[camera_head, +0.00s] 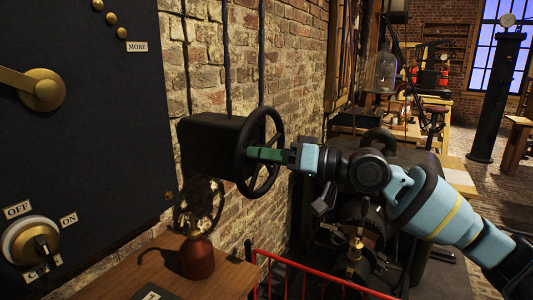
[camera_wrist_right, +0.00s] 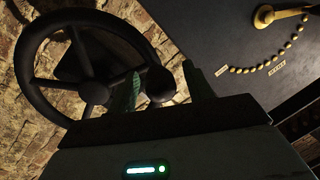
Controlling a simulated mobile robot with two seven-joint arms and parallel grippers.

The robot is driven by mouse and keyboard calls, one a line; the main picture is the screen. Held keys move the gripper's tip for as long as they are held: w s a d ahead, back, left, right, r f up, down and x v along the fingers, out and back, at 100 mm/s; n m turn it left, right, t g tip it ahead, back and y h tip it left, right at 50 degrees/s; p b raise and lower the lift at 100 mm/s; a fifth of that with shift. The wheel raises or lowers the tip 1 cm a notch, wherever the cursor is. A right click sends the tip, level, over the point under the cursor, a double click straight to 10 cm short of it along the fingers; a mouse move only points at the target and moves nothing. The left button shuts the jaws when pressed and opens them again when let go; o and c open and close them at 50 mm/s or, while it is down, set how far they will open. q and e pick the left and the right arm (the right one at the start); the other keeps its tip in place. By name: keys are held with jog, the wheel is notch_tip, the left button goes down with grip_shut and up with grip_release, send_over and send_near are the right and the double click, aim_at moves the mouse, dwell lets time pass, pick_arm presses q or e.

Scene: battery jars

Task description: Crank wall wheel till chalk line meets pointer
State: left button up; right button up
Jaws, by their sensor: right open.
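The black spoked wall wheel (camera_head: 241,141) is mounted on a dark box (camera_head: 204,147) against the brick wall. In the right wrist view the wheel (camera_wrist_right: 97,93) fills the left side, with a dark round knob (camera_wrist_right: 160,86) near its rim. My right gripper (camera_head: 254,154) is open at the wheel. Its green fingers (camera_wrist_right: 165,88) appear on either side of the knob in the wrist view; I cannot tell whether they touch it. I cannot make out a chalk line or a pointer. My left gripper is out of view.
A dark panel (camera_head: 90,130) with a brass lever (camera_head: 42,90) and an ON/OFF dial (camera_head: 30,241) stands at the left. A wooden bench (camera_head: 140,278) below holds a reddish jar (camera_head: 197,258). A red rail (camera_head: 320,275) and dark machinery (camera_head: 355,235) lie below my right arm.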

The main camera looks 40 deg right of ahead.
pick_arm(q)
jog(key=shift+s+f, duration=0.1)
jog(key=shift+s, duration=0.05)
pick_arm(e)
grip_shut()
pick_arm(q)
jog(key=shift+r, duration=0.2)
pick_arm(e)
jog(key=shift+a, duration=0.1)
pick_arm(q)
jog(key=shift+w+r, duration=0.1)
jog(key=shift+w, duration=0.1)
